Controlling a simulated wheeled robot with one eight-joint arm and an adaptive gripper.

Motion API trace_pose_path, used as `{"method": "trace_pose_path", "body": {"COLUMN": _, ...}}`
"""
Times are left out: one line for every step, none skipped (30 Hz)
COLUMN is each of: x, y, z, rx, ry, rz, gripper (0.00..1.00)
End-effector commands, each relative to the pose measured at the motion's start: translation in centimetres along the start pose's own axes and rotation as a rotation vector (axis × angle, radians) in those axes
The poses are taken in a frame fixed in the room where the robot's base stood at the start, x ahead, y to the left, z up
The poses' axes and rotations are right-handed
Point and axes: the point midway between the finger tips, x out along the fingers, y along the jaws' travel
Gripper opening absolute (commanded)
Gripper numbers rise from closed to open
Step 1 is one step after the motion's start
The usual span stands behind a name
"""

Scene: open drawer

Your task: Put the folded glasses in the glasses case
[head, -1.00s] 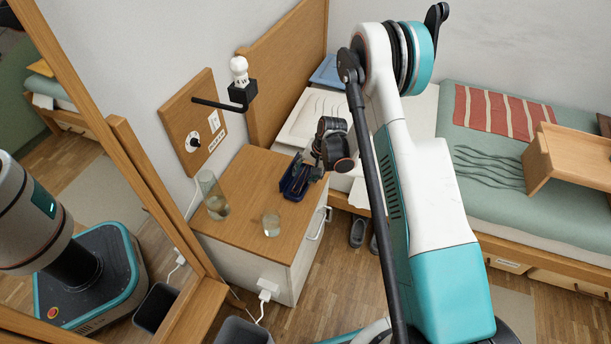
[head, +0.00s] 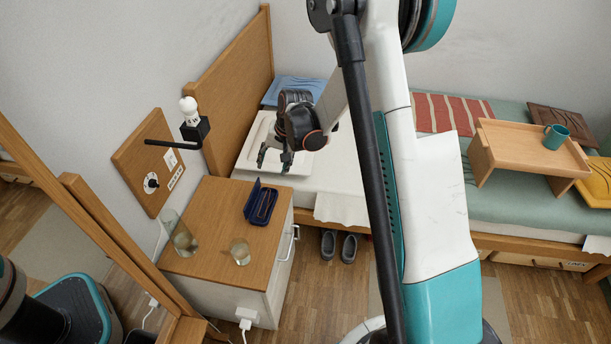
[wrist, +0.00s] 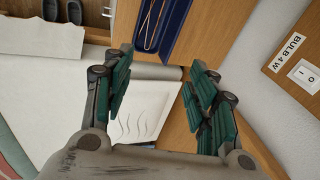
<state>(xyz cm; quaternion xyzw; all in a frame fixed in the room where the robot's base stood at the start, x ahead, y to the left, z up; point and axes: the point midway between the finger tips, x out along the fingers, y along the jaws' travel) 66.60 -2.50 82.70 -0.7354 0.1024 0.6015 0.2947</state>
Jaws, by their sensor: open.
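The dark blue glasses case (head: 250,200) lies open on the wooden nightstand top, its lid raised on the left. Thin folded glasses (head: 265,204) lie inside it. In the wrist view the case (wrist: 178,32) is at the top edge, partly cut off, with the thin gold-coloured glasses (wrist: 153,24) lying lengthwise in it. My gripper (head: 274,162) is open and empty, behind and above the case, over the bed's near left corner. In the wrist view its green-padded fingers (wrist: 157,85) are spread wide, with nothing between them and apart from the case.
A tall glass (head: 181,238) and a short glass (head: 240,252) stand on the nightstand (head: 212,205). A bulb on a black wall lamp (head: 190,128) sticks out at the left. The bed holds a wooden tray table (head: 520,145) with a mug. Grey shoes (head: 340,246) stand on the floor.

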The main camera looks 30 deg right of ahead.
Motion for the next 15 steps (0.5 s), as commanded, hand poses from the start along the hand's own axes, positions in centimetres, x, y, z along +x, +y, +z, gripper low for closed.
{"method": "trace_pose_path", "body": {"x": -2.1, "y": -0.5, "z": 0.6, "rx": -0.02, "ry": 0.013, "rz": 0.001, "gripper": 0.53}}
{"method": "trace_pose_path", "body": {"x": -3.3, "y": -0.7, "z": 0.8, "rx": -0.035, "ry": 0.022, "rz": 0.002, "gripper": 0.53}}
{"method": "trace_pose_path", "body": {"x": -4.8, "y": -1.0, "z": 1.2, "rx": -0.053, "ry": 0.035, "rz": 0.004, "gripper": 0.53}}
{"method": "trace_pose_path", "body": {"x": -5.9, "y": -1.2, "z": 1.5, "rx": -0.066, "ry": 0.044, "rz": 0.006, "gripper": 0.53}}
{"method": "trace_pose_path", "body": {"x": -7.0, "y": -1.3, "z": 1.9, "rx": -0.08, "ry": 0.053, "rz": 0.007, "gripper": 0.53}}
{"method": "trace_pose_path", "body": {"x": -8.4, "y": -1.5, "z": 2.3, "rx": -0.097, "ry": 0.066, "rz": 0.008, "gripper": 0.53}}
{"method": "trace_pose_path", "body": {"x": -9.4, "y": -1.6, "z": 2.7, "rx": -0.11, "ry": 0.074, "rz": 0.009, "gripper": 0.53}}
{"method": "trace_pose_path", "body": {"x": -10.4, "y": -1.7, "z": 3.1, "rx": -0.125, "ry": 0.083, "rz": 0.011, "gripper": 0.53}}
{"method": "trace_pose_path", "body": {"x": -11.8, "y": -1.8, "z": 3.6, "rx": -0.143, "ry": 0.096, "rz": 0.013, "gripper": 0.53}}
{"method": "trace_pose_path", "body": {"x": -12.7, "y": -1.8, "z": 4.1, "rx": -0.156, "ry": 0.105, "rz": 0.014, "gripper": 0.53}}
{"method": "trace_pose_path", "body": {"x": -13.7, "y": -1.8, "z": 4.6, "rx": -0.17, "ry": 0.114, "rz": 0.016, "gripper": 0.53}}
{"method": "trace_pose_path", "body": {"x": -14.9, "y": -1.9, "z": 5.3, "rx": -0.189, "ry": 0.126, "rz": 0.017, "gripper": 0.53}}
{"method": "trace_pose_path", "body": {"x": -15.8, "y": -1.8, "z": 5.8, "rx": -0.202, "ry": 0.135, "rz": 0.019, "gripper": 0.53}}
{"method": "trace_pose_path", "body": {"x": -16.6, "y": -1.8, "z": 6.3, "rx": -0.217, "ry": 0.144, "rz": 0.021, "gripper": 0.53}}
{"method": "trace_pose_path", "body": {"x": -17.8, "y": -1.7, "z": 7.0, "rx": -0.235, "ry": 0.156, "rz": 0.024, "gripper": 0.53}}
